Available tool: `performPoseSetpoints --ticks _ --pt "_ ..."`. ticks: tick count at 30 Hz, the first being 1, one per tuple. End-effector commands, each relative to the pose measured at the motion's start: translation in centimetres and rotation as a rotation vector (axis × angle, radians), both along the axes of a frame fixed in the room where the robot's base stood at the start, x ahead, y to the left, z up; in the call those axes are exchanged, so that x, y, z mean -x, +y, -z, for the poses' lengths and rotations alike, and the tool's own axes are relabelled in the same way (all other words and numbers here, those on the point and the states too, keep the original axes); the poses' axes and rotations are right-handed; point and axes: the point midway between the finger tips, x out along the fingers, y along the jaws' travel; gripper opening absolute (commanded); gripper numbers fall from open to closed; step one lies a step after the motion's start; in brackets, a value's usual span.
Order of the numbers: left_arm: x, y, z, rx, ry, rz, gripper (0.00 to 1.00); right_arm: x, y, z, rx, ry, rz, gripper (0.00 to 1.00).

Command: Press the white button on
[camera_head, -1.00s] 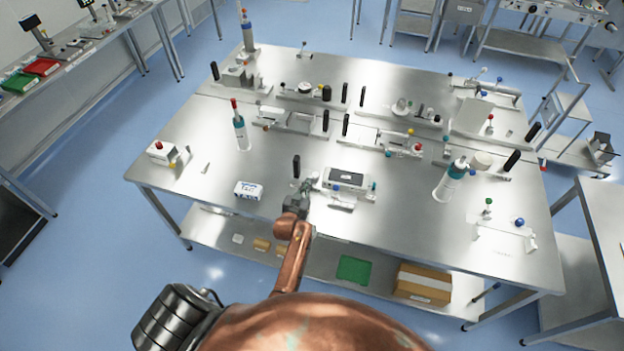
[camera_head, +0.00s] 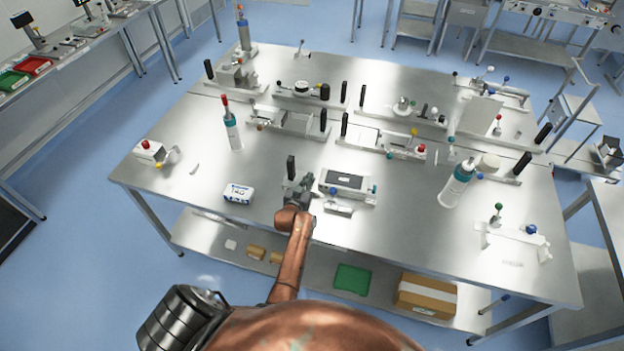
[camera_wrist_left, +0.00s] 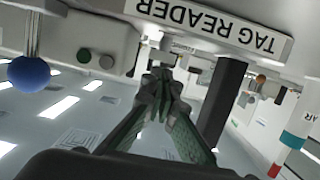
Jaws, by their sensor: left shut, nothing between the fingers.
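A white tag reader box (camera_head: 350,184) with a dark screen sits near the front middle of the table. Its "TAG READER" label (camera_wrist_left: 215,25) shows upside down in the left wrist view. My left gripper (camera_head: 303,183) is just left of the reader box, low over the table. Its fingers (camera_wrist_left: 162,88) are shut and empty, apart from the pale button in the wrist picture. My right gripper is out of view.
A black post (camera_head: 291,168) stands close behind my left gripper. A blue ball knob (camera_wrist_left: 28,73) is near the buttons in the wrist view. A small white box (camera_head: 238,194) lies to the left.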

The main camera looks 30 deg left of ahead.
Motion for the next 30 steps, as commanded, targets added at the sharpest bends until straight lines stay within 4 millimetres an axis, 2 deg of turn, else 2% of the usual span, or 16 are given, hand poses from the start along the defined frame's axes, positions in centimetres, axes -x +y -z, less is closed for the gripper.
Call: performPoseSetpoints --ticks 3,5,11,17,30 --pt "-0.1 -0.1 0.1 0.001 -0.002 0.002 0.0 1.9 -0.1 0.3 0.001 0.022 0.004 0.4" --pt "-0.1 -0.1 0.0 0.001 -0.002 0.002 0.0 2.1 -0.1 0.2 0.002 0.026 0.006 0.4" --pt "-0.2 -0.2 0.2 0.0 -0.001 0.003 0.0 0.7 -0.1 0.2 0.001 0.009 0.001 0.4" --pt "-0.2 -0.3 2.2 -0.001 0.0 0.005 0.0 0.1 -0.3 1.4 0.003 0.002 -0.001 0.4" --pt "-0.2 -0.4 1.8 0.003 0.005 0.006 0.0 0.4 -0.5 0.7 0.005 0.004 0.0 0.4"
